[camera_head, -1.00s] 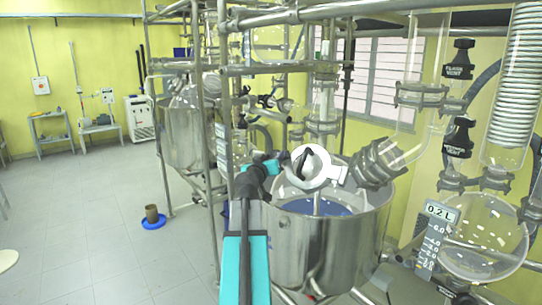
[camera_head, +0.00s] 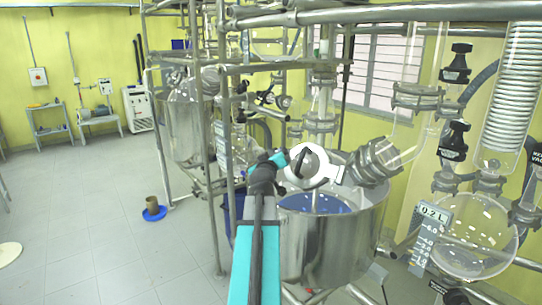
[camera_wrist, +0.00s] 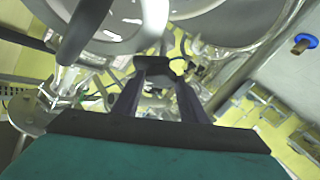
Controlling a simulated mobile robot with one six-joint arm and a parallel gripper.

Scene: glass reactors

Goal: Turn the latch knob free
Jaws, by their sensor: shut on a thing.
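A round white manway cover (camera_head: 307,172) with a curved black handle (camera_head: 300,158) is at the rim of the steel reactor vessel (camera_head: 335,240). My gripper (camera_head: 288,157) reaches to the left side of this cover. In the wrist view my two dark fingers (camera_wrist: 152,84) converge on a small dark knob (camera_wrist: 150,64) and are shut on it. The knob is just below the cover's edge there. The cover (camera_wrist: 152,25) and a blurred dark bar (camera_wrist: 84,28) fill the upper left of the wrist view. The head view mostly hides the knob.
Steel frame pipes (camera_head: 209,150) stand left of the vessel, with a second steel vessel (camera_head: 183,125) behind. Glass tubes and a round glass flask (camera_head: 475,235) are at the right. A blue dish with a brown cup (camera_head: 152,210) is on the open grey floor at left.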

